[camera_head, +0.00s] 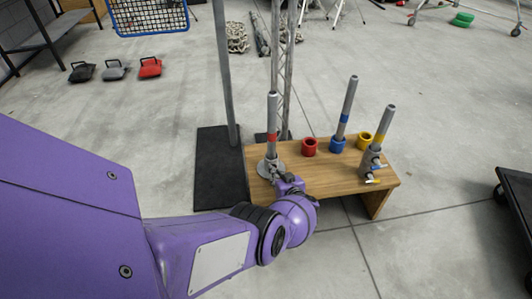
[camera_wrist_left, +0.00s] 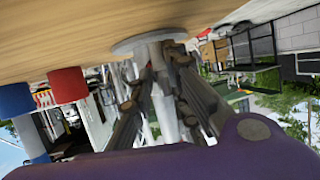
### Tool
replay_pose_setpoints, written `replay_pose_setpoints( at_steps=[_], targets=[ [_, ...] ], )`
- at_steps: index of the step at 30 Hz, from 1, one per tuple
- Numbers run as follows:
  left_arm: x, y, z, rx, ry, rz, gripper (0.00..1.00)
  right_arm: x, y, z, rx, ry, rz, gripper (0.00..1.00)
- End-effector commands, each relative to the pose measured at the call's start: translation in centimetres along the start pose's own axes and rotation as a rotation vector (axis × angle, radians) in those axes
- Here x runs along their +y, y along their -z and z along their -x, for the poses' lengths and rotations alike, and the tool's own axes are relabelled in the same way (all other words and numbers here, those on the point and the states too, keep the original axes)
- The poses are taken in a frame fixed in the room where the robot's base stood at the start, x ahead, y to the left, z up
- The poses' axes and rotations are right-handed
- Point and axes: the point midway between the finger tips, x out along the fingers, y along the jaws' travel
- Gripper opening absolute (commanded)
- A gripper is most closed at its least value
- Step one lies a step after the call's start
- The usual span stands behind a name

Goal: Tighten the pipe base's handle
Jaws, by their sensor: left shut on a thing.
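A grey pipe with a red band (camera_head: 272,118) stands upright in a round metal pipe base (camera_head: 266,167) at the left end of the wooden bench. My left gripper (camera_head: 284,180) is at the near side of this base, low over the bench. In the left wrist view, which is upside down, the fingers (camera_wrist_left: 160,92) are on both sides of the base's stem, below its round flange (camera_wrist_left: 150,40). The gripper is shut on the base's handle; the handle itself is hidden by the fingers. My right gripper is not in view.
The wooden bench (camera_head: 325,178) also holds a red ring (camera_head: 309,147), a blue ring (camera_head: 337,145) and a yellow ring (camera_head: 364,140). A blue-banded pipe (camera_head: 347,105) and a yellow-banded pipe (camera_head: 384,123) lean. A metal post (camera_head: 225,80) rises behind left.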

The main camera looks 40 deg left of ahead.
Motion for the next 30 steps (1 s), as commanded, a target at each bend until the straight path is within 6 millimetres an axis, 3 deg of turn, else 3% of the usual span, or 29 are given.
replay_pose_setpoints(
  at_steps=[19, 30],
  targets=[
    [0.6, -0.1, -0.2, 0.054, 0.099, -0.236, 0.0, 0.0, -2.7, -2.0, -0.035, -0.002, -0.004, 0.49],
    [1.0, -0.8, -0.4, 0.12, 0.227, -0.543, 0.0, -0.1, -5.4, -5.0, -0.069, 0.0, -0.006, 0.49]
  ],
)
